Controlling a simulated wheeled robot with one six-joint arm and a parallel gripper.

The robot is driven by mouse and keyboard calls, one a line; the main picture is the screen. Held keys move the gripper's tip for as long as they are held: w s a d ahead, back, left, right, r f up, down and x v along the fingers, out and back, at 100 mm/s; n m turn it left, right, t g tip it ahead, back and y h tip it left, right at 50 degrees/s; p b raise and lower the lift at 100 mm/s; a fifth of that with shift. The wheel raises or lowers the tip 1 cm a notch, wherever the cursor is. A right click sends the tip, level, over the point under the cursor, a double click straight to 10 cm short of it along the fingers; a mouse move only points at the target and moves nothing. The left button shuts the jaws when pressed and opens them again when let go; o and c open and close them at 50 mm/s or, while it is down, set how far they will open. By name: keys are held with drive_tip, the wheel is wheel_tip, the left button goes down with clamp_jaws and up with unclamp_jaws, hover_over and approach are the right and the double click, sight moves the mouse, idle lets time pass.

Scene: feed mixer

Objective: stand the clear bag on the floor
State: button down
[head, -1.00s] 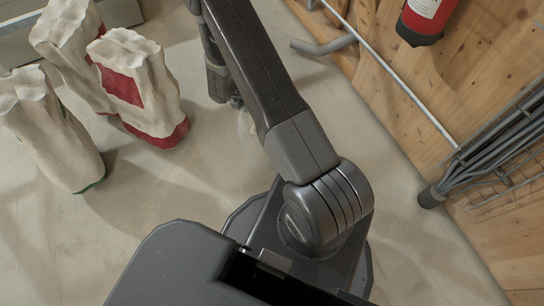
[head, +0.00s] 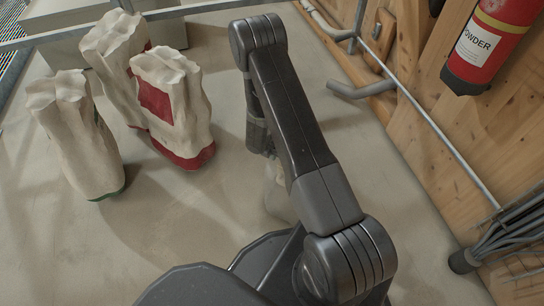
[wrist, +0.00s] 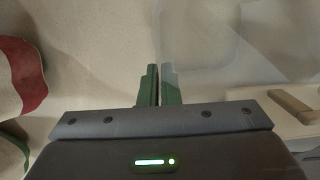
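The clear bag (head: 277,192) shows in the head view as a faint, see-through shape on or just above the floor, partly hidden behind my arm. In the wrist view the clear bag (wrist: 225,45) fills the upper right as a pale film, with its edge running up from my fingers. My gripper (wrist: 160,72) has its two green fingers nearly together, with film over the right one; it looks shut on the bag's edge. In the head view my gripper (head: 260,142) points down above the bag, its fingertips not clear. I cannot tell whether the bag's base touches the floor (head: 180,245).
White sacks with red (head: 178,105) and green (head: 80,140) bottoms stand to the left. A wooden wall (head: 490,130) with a pipe (head: 430,115) and a red fire extinguisher (head: 487,45) is at the right. Dark rods (head: 505,235) lean there. The floor between is bare.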

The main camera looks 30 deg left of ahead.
drive_tip(key=shift+f, duration=0.1)
drive_tip(key=c, duration=1.6)
unclamp_jaws()
drive_tip(key=shift+c, duration=0.2)
wheel_tip(320, 180, up, 12)
drive_tip(key=s+p, duration=0.2)
drive_tip(key=p, duration=0.4)
drive_tip(key=shift+d, duration=0.1)
